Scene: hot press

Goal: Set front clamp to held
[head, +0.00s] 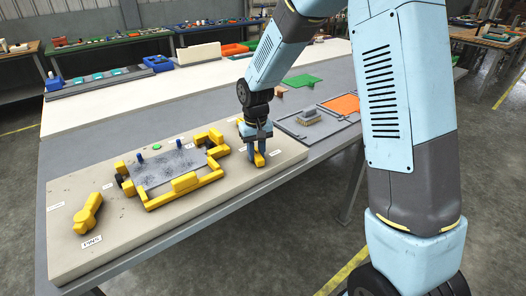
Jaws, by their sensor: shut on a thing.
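My gripper (257,152) points down at the right end of the beige board, with its fingers shut on a small yellow piece (259,160). The fingers hide part of this piece, and I cannot tell whether it is the front clamp. A grey speckled plate (170,168) lies in the middle of the board. A yellow frame (185,183) runs along its near side, and a yellow block (212,138) stands at its right corner. Another yellow lever-shaped part (88,213) stands apart at the board's left end, beside a small label. The label text is too small to read surely.
The beige board (140,225) rests on a grey table. Two blue pegs and a green button (157,147) are by the plate's far edge. Right of the board is a grey tray (290,130) with an orange panel (344,104). The white strip behind is mostly clear.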

